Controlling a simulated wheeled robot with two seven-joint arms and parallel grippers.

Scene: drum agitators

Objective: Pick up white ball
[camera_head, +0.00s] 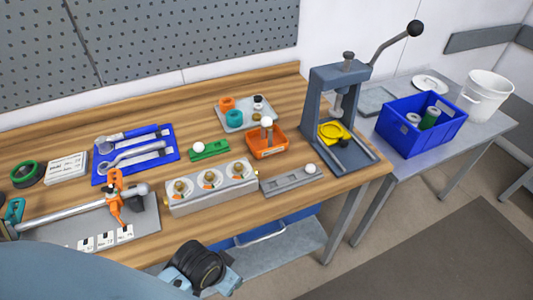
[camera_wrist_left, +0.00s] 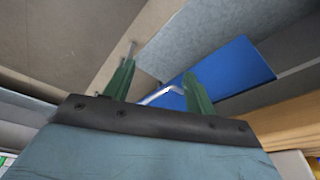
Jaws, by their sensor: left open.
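Several white balls show in the head view. One white ball (camera_head: 199,147) sits on a green block (camera_head: 209,152) in the middle of the bench. Another white ball (camera_head: 267,121) is at the orange bin (camera_head: 267,145); what supports it is unclear. A third white ball (camera_head: 310,168) sits at the right end of a grey rail (camera_head: 290,180). My left gripper (camera_wrist_left: 158,72) is open and empty, its green fingers apart, in the left wrist view. In the head view my left arm's dark wrist is at the bench's front edge, away from the balls; its fingers are hidden. My right gripper is not visible.
A grey block with three dials (camera_head: 212,199) stands near the front edge. A tall lever press (camera_head: 335,110) stands at the right. A blue tray with wrenches (camera_head: 133,163) is on the left. A blue drawer (camera_wrist_left: 235,70) with a handle is below the bench.

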